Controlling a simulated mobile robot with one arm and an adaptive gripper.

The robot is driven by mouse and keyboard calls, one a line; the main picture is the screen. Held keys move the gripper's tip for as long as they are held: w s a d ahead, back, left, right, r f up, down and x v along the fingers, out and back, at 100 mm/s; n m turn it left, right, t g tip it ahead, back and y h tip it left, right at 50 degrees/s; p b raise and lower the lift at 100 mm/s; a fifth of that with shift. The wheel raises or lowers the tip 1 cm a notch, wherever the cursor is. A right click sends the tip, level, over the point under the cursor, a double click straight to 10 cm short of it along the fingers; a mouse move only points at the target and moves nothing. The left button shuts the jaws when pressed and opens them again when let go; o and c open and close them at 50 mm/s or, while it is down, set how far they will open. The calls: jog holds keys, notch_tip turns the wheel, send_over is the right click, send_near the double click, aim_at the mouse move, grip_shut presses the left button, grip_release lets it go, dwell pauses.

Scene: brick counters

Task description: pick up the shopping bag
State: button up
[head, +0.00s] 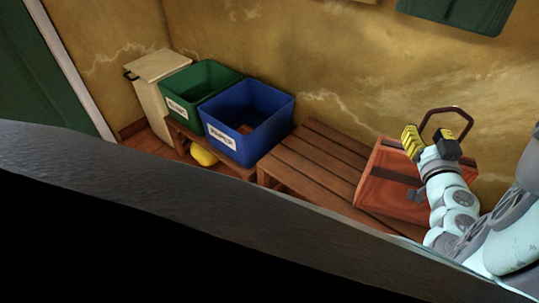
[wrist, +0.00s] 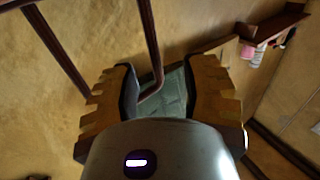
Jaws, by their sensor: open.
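The shopping bag (head: 384,186) is an orange-red bag with a dark band and a brown looped handle (head: 449,113). It stands on the right part of the slatted wooden bench in the head view. My gripper (head: 429,141) is open and sits in front of the bag's upper right, just below and left of the handle loop, hiding part of the bag. In the wrist view, brown handle bars (wrist: 151,40) show, and one reaches in between the open fingers (wrist: 160,92). I cannot tell whether they touch.
The wooden bench (head: 312,160) stands against the yellow wall. A green bin (head: 184,98) and a blue bin labelled paper (head: 222,137) stand left of it, beside a cream cabinet (head: 152,92). A dark edge fills the near side. The bench's left part is bare.

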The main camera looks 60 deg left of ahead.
aim_at(424, 125)
jog(key=shift+p+x, duration=0.3)
jog(key=shift+x, duration=1.7)
jog(key=shift+o, duration=0.2)
jog(key=shift+w+d+r, duration=0.1)
grip_shut()
